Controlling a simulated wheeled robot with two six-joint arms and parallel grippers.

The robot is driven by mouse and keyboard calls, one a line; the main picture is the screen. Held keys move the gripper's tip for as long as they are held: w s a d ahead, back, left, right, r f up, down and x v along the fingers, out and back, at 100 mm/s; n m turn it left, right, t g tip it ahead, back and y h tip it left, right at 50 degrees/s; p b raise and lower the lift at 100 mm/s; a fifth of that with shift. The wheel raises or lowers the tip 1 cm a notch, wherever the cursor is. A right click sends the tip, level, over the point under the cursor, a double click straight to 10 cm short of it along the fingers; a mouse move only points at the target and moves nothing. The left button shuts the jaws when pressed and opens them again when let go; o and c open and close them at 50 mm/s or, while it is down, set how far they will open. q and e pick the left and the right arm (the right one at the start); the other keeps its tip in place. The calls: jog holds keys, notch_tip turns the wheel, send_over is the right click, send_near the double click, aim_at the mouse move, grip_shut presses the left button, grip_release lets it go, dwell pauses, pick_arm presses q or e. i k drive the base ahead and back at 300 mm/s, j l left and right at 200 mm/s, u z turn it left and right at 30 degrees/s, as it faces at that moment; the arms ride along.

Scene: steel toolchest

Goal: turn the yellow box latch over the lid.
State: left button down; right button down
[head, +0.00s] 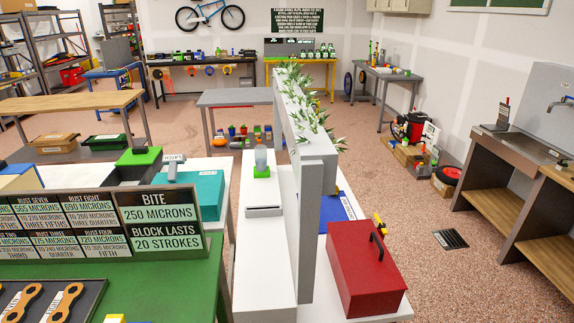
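A red steel box (366,274) with a closed lid and a black handle (377,245) on top stands on the white bench at the lower right. A small yellow piece (379,221) shows just past the box's far right edge. I cannot tell whether it is the yellow latch or whether it touches the box. No other yellow latch shows on the visible sides of the box. Neither of my grippers is in view.
A white-grey partition (310,190) with plants on top stands left of the box. A blue mat or panel (335,210) lies behind the box. A green table (170,285) with signs fills the lower left. Open floor (440,280) lies to the right.

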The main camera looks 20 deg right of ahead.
aim_at(381, 226)
jog(key=z, duration=1.25)
